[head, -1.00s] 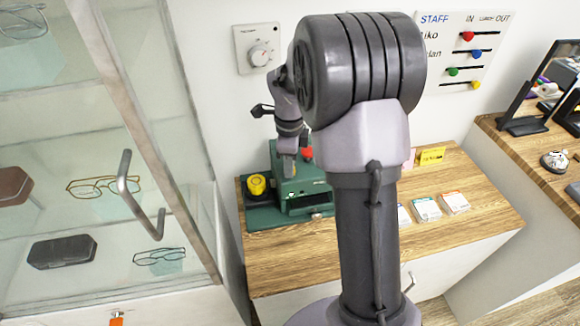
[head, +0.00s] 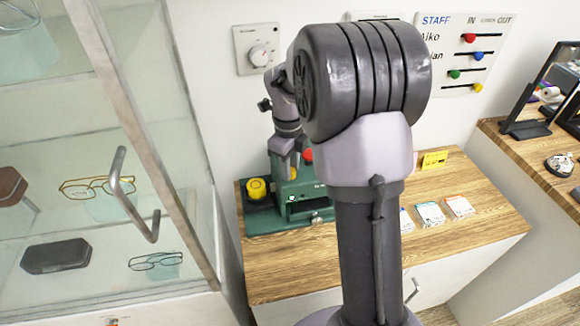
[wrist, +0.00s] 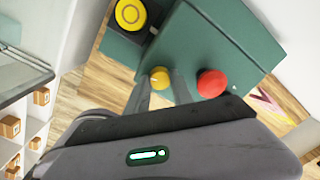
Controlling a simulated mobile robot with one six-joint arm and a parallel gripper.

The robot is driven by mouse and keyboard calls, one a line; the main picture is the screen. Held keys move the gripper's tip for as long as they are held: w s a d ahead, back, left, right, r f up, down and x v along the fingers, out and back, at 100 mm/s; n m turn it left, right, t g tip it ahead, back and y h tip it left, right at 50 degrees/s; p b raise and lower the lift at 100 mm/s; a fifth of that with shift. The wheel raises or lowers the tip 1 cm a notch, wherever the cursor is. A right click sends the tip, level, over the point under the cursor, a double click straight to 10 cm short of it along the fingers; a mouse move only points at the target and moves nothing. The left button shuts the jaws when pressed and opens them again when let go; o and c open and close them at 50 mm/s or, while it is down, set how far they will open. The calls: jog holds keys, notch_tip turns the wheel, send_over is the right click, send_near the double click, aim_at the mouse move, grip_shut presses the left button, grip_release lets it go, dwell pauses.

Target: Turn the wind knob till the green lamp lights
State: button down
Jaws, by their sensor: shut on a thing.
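A green machine (head: 262,222) stands on the wooden counter; it also shows in the wrist view (wrist: 205,45). On it I see a small yellow knob (wrist: 160,72) with a pale mark, taken as the wind knob. My gripper (head: 286,170) points down at the machine. In the wrist view my gripper (wrist: 160,80) has a finger on each side of this knob and is shut on it. A red button (wrist: 211,83) sits just right of the right finger. A larger yellow round part (wrist: 130,14) is at the machine's other side. I cannot make out the green lamp.
A glass cabinet with a handle (head: 130,190) stands close on the left. A wall dial (head: 258,54) is above the machine. Cards (head: 430,213) and a yellow sign (head: 434,160) are on the counter (head: 470,238). Mirrors stand at the right. My arm hides the counter's middle.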

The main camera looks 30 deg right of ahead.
jog(key=c, duration=1.1)
grip_release()
jog(key=shift+r, duration=0.1)
notch_tip(320, 180, up, 17)
jog(key=p, duration=0.6)
jog(key=shift+s+a+p, duration=0.2)
jog(key=shift+a+p, duration=0.1)
jog(key=shift+a, duration=0.1)
jog(key=shift+r, duration=0.1)
